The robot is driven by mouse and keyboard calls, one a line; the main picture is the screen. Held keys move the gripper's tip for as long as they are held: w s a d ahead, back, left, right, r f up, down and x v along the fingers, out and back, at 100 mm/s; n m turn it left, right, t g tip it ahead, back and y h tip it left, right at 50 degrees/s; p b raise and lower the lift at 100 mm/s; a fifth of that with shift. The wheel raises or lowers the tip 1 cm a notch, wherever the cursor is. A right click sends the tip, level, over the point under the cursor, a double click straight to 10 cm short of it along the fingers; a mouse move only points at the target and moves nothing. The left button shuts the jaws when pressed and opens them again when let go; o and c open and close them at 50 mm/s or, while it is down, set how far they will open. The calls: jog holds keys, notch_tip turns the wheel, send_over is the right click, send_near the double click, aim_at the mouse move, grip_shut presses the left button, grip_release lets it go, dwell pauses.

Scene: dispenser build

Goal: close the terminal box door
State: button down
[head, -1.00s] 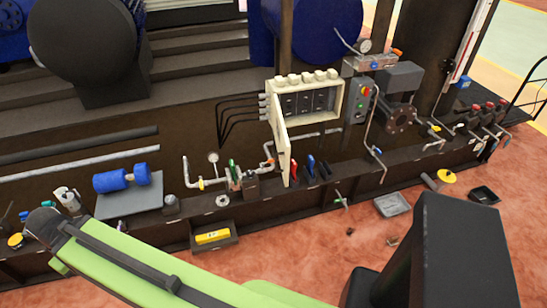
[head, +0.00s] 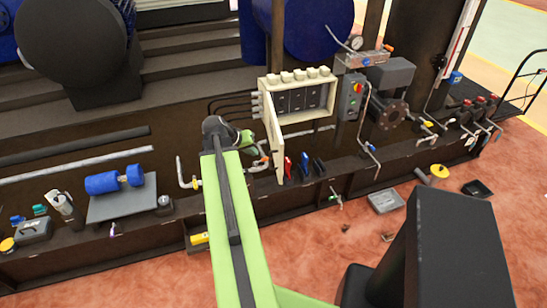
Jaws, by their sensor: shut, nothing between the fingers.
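The terminal box (head: 328,97) is a cream case with dark modules inside, fixed on the dark frame at the middle of the head view. Its door (head: 274,137) hangs open on the left side and stands out toward me, seen nearly edge-on. My green arm reaches up from the bottom. My gripper (head: 261,160) is at its far end, just left of the door's lower part. It is shut and looks empty. The fingertips are small and partly hidden, and I cannot tell whether they touch the door.
Red and blue handled tools (head: 304,166) stand right below the door. Pipework (head: 186,178) lies left of my arm. A blue motor (head: 115,179) sits farther left. Black cables enter the box's left side.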

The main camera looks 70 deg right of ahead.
jog(key=s+d+f+b, duration=0.5)
jog(key=d+f+b, duration=0.2)
jog(key=f+b, duration=0.1)
jog(key=shift+s+d, duration=0.2)
jog(key=shift+s, duration=0.2)
